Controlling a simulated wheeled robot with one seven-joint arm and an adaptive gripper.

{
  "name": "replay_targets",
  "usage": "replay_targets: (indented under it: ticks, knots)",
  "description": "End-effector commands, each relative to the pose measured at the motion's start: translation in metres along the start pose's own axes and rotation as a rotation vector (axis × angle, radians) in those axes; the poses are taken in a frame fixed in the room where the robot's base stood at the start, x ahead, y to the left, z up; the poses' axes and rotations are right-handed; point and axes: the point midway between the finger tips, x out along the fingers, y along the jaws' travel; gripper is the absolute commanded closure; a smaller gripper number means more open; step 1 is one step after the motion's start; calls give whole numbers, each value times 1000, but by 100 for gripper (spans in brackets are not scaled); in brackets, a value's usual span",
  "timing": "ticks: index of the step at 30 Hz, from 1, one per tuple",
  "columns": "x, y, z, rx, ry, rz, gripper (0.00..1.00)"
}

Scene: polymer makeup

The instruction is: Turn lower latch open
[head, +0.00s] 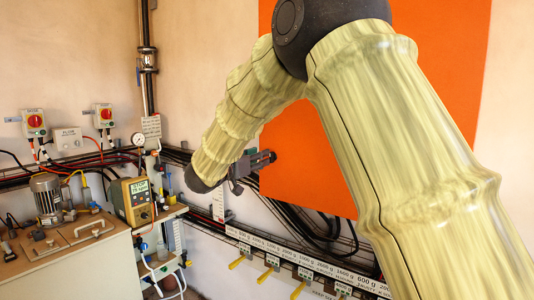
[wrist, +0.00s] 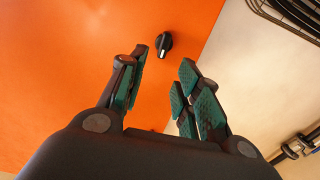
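The latch is a small black knob with a white mark (wrist: 165,44) on the orange panel (wrist: 70,60), close to the panel's edge in the wrist view. My gripper (wrist: 164,62) is open and empty, with its green-padded fingers apart. The knob lies just beyond the fingertips, roughly in line with the gap between them; I cannot see contact. In the head view my gripper (head: 262,164) is in front of the lower left part of the orange panel (head: 310,170). I cannot make out the knob there.
A bench with a motor (head: 46,196) and a yellow meter (head: 132,202) stands at the left. Black cables (head: 315,226) run along the wall under the panel. Several yellow-handled valves (head: 268,275) line a labelled rail below.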

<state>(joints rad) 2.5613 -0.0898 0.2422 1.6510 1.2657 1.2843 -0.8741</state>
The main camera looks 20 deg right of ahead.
Motion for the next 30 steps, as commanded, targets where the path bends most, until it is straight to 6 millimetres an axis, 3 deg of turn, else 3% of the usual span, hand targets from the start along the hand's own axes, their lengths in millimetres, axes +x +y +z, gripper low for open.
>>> replay_targets:
  ticks: [10,24,30]
  knots:
    - [48,0,-1,0,1,0,67]
    - [59,0,0,0,1,-1,67]
    - [58,0,0,0,1,-1,100]
